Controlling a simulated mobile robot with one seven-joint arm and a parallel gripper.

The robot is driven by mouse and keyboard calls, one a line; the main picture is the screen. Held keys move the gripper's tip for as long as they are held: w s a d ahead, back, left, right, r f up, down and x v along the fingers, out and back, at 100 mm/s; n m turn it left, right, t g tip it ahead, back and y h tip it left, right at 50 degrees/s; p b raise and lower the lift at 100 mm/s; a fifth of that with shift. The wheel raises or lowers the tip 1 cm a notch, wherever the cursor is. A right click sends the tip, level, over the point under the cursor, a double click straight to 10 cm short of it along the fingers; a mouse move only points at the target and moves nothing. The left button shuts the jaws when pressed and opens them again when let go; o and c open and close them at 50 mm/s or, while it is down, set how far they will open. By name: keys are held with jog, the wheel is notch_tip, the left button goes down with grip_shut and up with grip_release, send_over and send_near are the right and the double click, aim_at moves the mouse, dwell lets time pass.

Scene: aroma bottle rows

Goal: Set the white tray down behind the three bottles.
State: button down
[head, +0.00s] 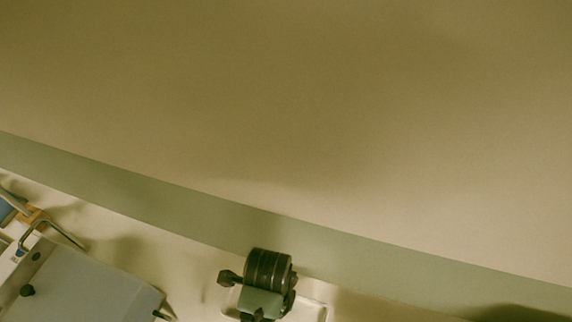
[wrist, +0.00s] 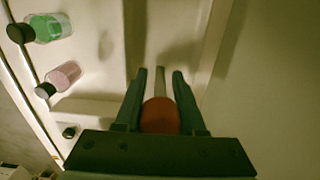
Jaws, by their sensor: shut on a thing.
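My gripper (wrist: 162,76) is shut on the white tray (wrist: 182,35), with the tray's thin wall between the two fingers. The tray extends away from the fingers in the wrist view. In the head view, part of the tray (head: 318,313) shows beside my gripper at the bottom edge, and the rest is cut off. To the left in the wrist view are a green bottle (wrist: 52,26), a pink bottle (wrist: 66,76) and a third bottle (wrist: 69,131), of which little more than the dark cap shows. The bottles are apart from my gripper.
A red rounded part (wrist: 160,116) shows between the finger bases; I cannot tell what it is. A grey-white box (head: 90,285) with dark knobs stands at lower left in the head view. A plain wall (head: 300,100) fills the upper part of that view.

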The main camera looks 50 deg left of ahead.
jog(key=shift+w+a+f+b, duration=0.15)
jog(key=shift+f+b, duration=0.4)
jog(key=shift+f, duration=0.7)
jog(key=shift+d+f+b, duration=0.2)
jog(key=shift+f+b, duration=0.15)
jog(key=shift+b, duration=0.1)
notch_tip(320, 180, down, 10)
jog(key=shift+a+r, duration=0.1)
jog(key=shift+f, duration=0.25)
jog(key=c, duration=0.5)
grip_release()
jog(key=shift+r, duration=0.1)
